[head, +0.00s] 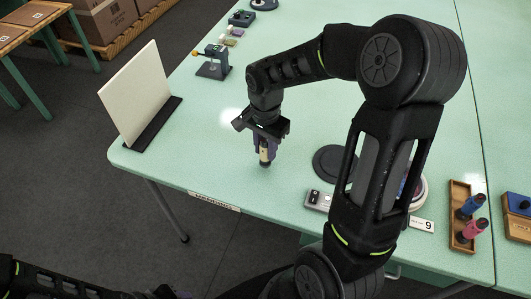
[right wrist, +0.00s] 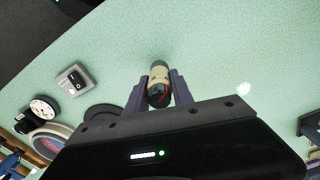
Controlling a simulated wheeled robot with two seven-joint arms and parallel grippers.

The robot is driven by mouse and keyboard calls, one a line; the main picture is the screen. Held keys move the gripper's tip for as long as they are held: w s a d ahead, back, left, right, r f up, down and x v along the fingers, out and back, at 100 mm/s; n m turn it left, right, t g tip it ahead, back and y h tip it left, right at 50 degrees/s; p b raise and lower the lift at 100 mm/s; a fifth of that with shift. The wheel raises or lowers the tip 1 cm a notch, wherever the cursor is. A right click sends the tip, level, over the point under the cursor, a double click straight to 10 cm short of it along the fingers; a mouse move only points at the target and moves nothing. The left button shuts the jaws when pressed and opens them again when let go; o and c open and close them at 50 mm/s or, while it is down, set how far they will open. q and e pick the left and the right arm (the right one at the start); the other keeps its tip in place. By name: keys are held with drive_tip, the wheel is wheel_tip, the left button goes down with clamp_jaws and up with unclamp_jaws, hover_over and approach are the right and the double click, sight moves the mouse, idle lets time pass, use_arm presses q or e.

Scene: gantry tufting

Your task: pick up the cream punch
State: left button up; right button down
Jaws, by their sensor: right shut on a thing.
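The cream punch (head: 264,154) is a small upright cylinder with a cream body and a darker lower tip. In the right wrist view the punch (right wrist: 159,84) shows its cream band, a grey far end and a dark near end with a red mark. My right gripper (head: 266,149) is shut on it, with a purple finger on either side; the fingers also show in the right wrist view (right wrist: 159,95). The tip is close to the green table top (head: 220,170); I cannot tell whether it touches. My left arm crosses the bottom left, its fingers out of sight.
A cream board (head: 136,93) stands in a black base at the left. A dark disc (head: 331,160) and a grey switch box (head: 318,199) lie right of the punch, partly behind my arm. A wooden tray (head: 461,241) holds blue and pink punches.

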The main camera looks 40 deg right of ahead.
wheel_tip(320, 180, up, 8)
drive_tip(key=shift+f+b, duration=0.1)
drive_tip(key=shift+b, duration=0.2)
drive_tip(key=shift+d+f, duration=0.1)
drive_tip(key=shift+f, duration=0.05)
idle(0.4)
